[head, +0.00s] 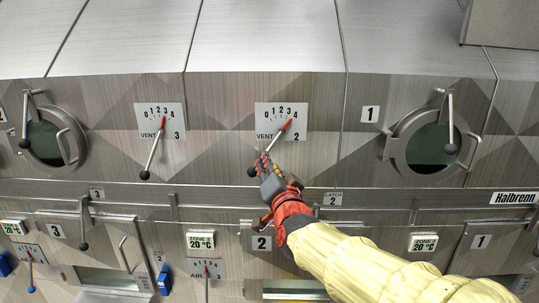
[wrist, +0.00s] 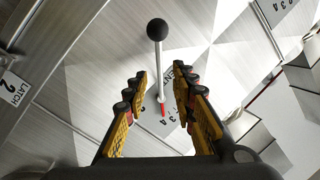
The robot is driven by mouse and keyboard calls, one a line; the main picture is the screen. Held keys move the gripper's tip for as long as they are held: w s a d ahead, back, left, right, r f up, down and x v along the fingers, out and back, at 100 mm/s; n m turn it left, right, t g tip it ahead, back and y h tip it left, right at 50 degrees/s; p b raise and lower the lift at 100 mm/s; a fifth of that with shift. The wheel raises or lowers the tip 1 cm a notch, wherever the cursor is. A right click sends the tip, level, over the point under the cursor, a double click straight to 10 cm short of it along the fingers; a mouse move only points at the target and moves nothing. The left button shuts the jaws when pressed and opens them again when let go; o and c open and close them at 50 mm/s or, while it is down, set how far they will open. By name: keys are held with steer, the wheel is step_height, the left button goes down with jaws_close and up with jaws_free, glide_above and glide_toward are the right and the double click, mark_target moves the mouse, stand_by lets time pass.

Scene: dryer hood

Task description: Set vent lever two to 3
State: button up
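The vent 2 plate (head: 271,122) is a pale panel with a 0 to 4 scale on the grey hood wall. Its lever has a black knob (head: 251,172) at the lower left and a red pointer tip (head: 289,123) at the upper right, toward the 3 and 4 end; the exact mark is hard to tell. My gripper (head: 264,161) is at the lever, just below the plate. In the wrist view, my gripper (wrist: 160,72) is open, with the lever shaft (wrist: 159,65) between its fingers and gaps on both sides. The knob (wrist: 156,29) shows beyond the fingertips.
A similar vent 3 lever (head: 154,150) is to the left. A round porthole with a handle (head: 428,148) is to the right. A rail (head: 215,198) runs below, with the latch 2 label (head: 333,198) near my arm.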

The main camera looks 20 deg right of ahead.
steer(key=w, duration=0.2)
steer(key=w+p, duration=0.1)
steer(key=w, duration=0.4)
steer(key=shift+w+d+f+p, duration=0.1)
steer(key=shift+w+d+p, duration=0.15)
steer(key=shift+p, duration=0.05)
steer(key=c, duration=0.3)
jaws_close()
stand_by(0.5)
